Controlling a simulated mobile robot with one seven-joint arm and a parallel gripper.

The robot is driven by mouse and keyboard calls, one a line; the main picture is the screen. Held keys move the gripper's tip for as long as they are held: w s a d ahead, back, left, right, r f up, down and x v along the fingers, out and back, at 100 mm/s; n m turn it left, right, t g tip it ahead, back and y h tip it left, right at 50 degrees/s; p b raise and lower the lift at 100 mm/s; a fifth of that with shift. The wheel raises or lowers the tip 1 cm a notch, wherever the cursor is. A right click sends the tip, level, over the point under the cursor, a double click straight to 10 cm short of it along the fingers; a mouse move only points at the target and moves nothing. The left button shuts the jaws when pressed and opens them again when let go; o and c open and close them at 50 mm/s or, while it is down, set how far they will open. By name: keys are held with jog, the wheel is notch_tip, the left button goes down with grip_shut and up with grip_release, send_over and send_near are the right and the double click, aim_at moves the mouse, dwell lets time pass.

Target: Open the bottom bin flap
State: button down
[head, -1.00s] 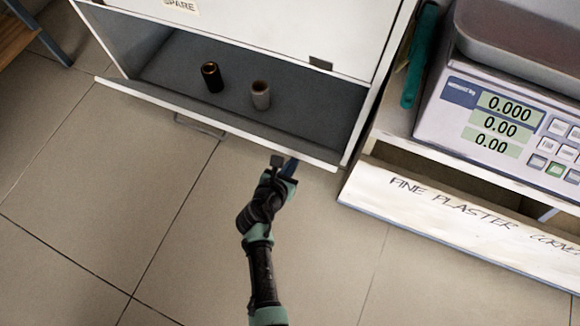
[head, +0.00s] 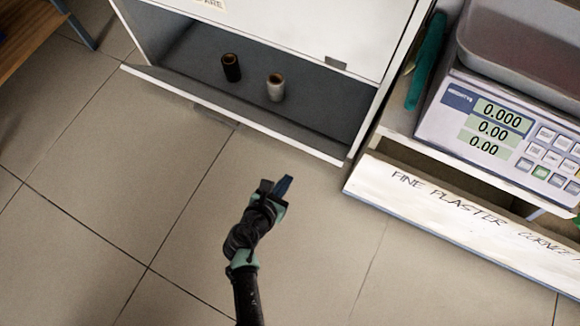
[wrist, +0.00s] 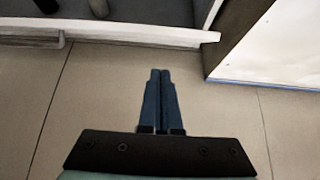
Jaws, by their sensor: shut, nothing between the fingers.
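The bottom bin flap (head: 230,114) of the white cabinet is swung down and out, and the bin's grey inside shows behind it. Its edge also shows along the top of the wrist view (wrist: 120,33). A handle (head: 215,113) is on the flap's outer side, and it shows at the left of the wrist view (wrist: 45,42). My gripper (head: 284,184) is shut and empty. It is over the floor in front of the flap's right part, apart from it. In the wrist view its two blue fingers (wrist: 160,75) lie together, pointing toward the flap.
A black cylinder (head: 231,68) and a pale cylinder (head: 275,88) stand in the bin. At right are a scale (head: 500,120) and a white board lettered "FINE PLASTER CORNICE" (head: 450,215). The tiled floor (head: 110,190) at left and front is clear.

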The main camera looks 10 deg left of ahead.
jog(key=shift+s+a+r, duration=0.1)
jog(key=shift+s+r, duration=0.05)
jog(key=shift+s, duration=0.1)
